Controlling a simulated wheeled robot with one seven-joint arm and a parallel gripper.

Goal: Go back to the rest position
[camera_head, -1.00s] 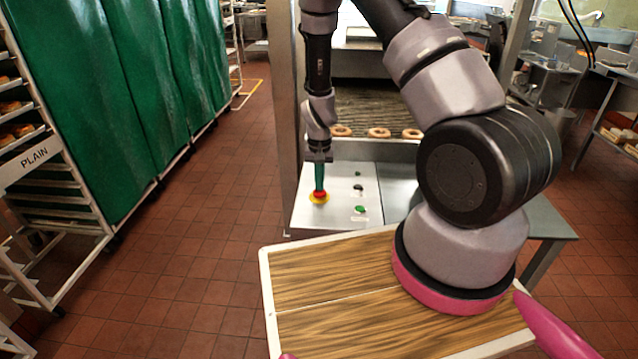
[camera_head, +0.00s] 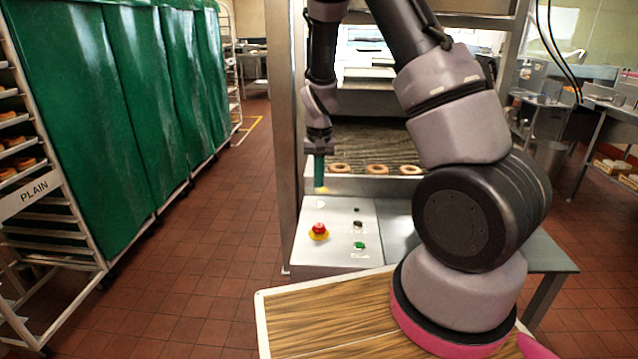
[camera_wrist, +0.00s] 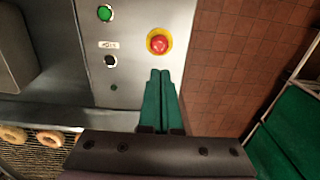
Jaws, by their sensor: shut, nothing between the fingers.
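My gripper (camera_head: 319,188) hangs from the arm, its green fingers shut together with nothing between them. It is raised above the panel, on the far side of the red emergency button in the head view. The red button (camera_head: 319,229) sits on a yellow ring on the metal control panel (camera_head: 299,252), apart from my fingers. In the wrist view the closed green fingers (camera_wrist: 160,78) point toward the panel, with the red button (camera_wrist: 159,43) just beyond their tips.
A green button (camera_head: 359,246) and a black knob (camera_head: 357,225) are on the panel's right side. Several donuts (camera_head: 377,169) lie on the conveyor behind it. A rack with a green cover (camera_head: 90,110) stands at left. Tiled floor (camera_head: 215,235) between is clear.

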